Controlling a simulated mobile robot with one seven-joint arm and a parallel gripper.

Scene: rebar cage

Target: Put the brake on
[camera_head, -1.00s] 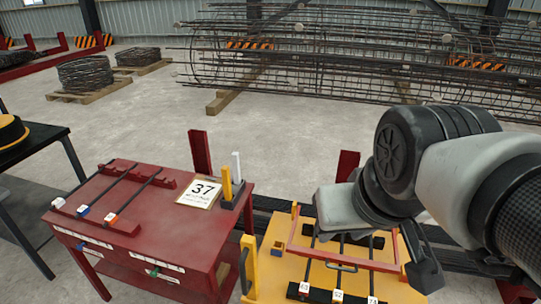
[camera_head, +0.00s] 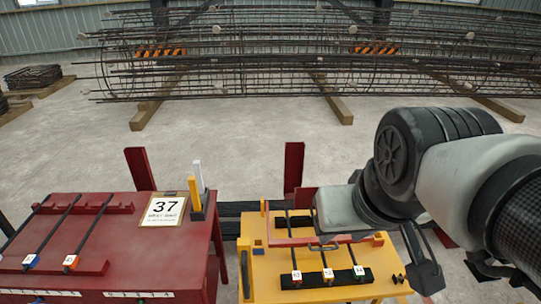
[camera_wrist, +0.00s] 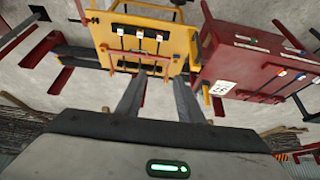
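A yellow cart (camera_head: 265,285) stands in front of me, also seen in the wrist view (camera_wrist: 180,14). It carries dark bars with white number tags, a red crossbar (camera_head: 285,242) and a dark handle (camera_head: 245,275) at its left edge. I cannot tell which part is the brake; no brake pedal or lever shows clearly. My gripper (camera_wrist: 158,82) is open and empty, its two dark fingers apart in the wrist view, where they overlap the cart's red-bar side. In the head view my arm hides the cart's right back part.
A red table (camera_head: 140,245) with a "37" card (camera_head: 162,211), tagged bars and yellow and white uprights (camera_head: 196,190) stands left of the cart. Red posts (camera_head: 293,168) rise behind. A long rebar cage (camera_head: 250,60) lies on timbers farther back. The floor between is clear.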

